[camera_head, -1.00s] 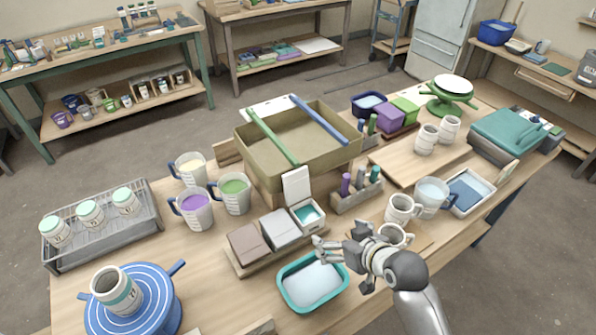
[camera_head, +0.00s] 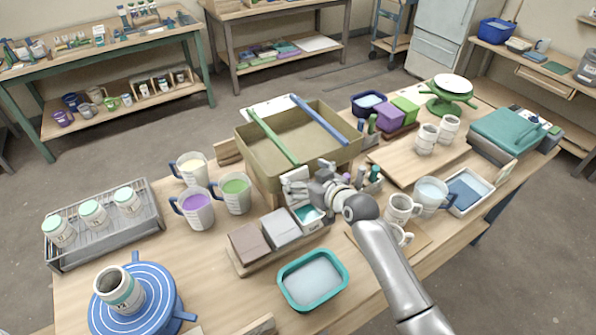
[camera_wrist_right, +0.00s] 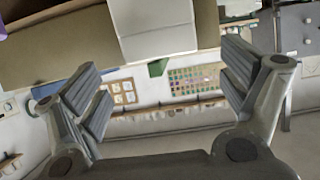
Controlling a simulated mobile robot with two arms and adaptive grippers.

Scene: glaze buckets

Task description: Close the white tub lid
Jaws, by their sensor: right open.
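The white tub (camera_head: 310,217) stands at the right end of a row of tubs in the middle of the table, with teal glaze showing inside. Its white lid (camera_head: 297,174) stands up, open, at the tub's back edge and is partly hidden by my gripper. My right gripper (camera_head: 302,187) is at the lid, above the tub. In the right wrist view, the fingers are spread wide and a white panel, likely the lid (camera_wrist_right: 155,22), shows ahead between them. I cannot tell whether a finger touches it. My left gripper is not in view.
A large tan bin (camera_head: 300,138) with a green and a blue bar across it stands behind the tub. Glaze cups (camera_head: 197,210) are to the left, and a teal-rimmed tray (camera_head: 313,280) is in front. White mugs (camera_head: 402,208) stand right, near my forearm. Small upright bottles (camera_head: 362,180) are close by.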

